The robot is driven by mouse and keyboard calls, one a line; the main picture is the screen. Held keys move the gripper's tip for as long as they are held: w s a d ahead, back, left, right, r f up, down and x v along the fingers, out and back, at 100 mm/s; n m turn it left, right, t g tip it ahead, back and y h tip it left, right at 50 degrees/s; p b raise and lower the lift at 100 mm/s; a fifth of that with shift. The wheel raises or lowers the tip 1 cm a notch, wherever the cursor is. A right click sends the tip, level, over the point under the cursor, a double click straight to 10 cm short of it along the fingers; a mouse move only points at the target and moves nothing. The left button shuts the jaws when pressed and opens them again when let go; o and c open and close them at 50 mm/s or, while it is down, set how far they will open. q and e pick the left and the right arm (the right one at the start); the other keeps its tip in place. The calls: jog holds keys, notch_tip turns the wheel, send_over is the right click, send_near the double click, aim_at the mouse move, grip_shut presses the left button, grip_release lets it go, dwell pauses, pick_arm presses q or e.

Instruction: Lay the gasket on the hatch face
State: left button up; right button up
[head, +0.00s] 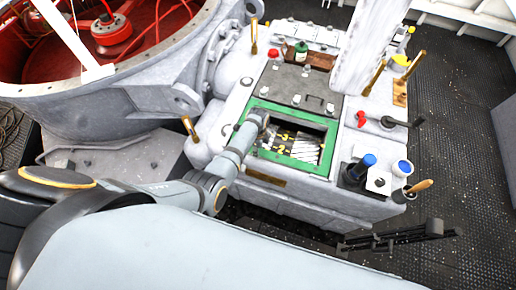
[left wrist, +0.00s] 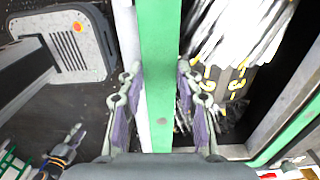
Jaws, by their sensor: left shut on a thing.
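The gasket, a green rectangular frame (head: 331,150), lies around a dark opening on the pale console. Inside the opening I see bright slatted parts and yellow markings (head: 283,149). My left gripper (head: 261,117) is at the frame's upper left part in the head view. In the left wrist view, a green bar of the gasket (left wrist: 160,60) runs between the fingers of the left gripper (left wrist: 166,100), which are shut on it. I cannot tell whether the gasket touches the surface below. My right gripper is not in view.
A dark grey plate with clips (head: 297,86) lies behind the opening. Brass levers (head: 254,36), a red-knobbed handle (head: 361,118), a blue-topped cylinder (head: 364,164) and a blue-and-white cup (head: 402,168) stand around it. A large red-lined ring housing (head: 140,85) is at left.

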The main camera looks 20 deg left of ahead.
pick_arm(q)
jog(key=o, duration=1.1)
jog(key=shift+f, duration=0.1)
notch_tip(320, 180, up, 12)
